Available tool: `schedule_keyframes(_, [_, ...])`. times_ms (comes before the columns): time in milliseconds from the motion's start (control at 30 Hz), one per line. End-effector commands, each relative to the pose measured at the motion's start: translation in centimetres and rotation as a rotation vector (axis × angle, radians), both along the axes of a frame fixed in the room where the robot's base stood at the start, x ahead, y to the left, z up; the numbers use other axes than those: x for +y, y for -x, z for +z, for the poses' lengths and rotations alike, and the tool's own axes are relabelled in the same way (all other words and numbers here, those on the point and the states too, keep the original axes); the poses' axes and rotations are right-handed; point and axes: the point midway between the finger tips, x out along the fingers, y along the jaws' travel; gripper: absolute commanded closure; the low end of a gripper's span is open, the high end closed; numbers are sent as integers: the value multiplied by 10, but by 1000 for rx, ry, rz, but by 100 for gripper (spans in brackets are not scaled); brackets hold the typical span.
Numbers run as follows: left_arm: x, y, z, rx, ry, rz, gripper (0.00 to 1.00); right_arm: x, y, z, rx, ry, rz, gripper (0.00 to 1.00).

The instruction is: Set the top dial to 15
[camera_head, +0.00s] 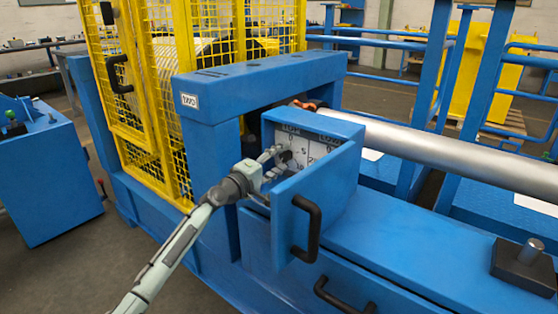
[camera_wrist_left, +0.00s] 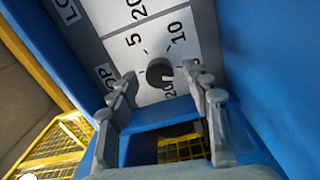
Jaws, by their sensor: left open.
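The dial panel (camera_head: 312,150) is a white plate inside the open blue box. The top dial is a dark round knob (camera_wrist_left: 159,72), on a white scale whose visible marks include 5, 10 and 20. Lettering ending in "OP" is beside it. The 15 mark is not readable, and I cannot tell where the knob points. My left gripper (camera_wrist_left: 160,78) is open, with one fingertip on each side of the knob. I cannot tell whether they touch it. In the head view my left gripper (camera_head: 272,162) is at the panel's left part, partly covering it. My right gripper is not in view.
A blue door (camera_head: 300,215) with a black handle stands open in front of the box. A blue frame (camera_head: 245,88) rises at its left and over it. A yellow mesh guard (camera_head: 150,100) stands behind. A thick grey shaft (camera_head: 450,155) runs off to the right.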

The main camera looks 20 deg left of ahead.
Motion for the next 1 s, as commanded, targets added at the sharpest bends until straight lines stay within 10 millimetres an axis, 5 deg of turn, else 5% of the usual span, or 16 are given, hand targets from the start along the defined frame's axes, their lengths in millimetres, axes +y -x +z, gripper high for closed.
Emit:
schedule_keyframes(167, [4,9,-2,1,-3,0,51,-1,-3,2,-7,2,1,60])
schedule_keyframes(700, [37,103,-1,2,-1,0,51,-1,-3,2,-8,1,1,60])
schedule_keyframes(1000, [41,113,0,0,0,0,51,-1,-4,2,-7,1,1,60])
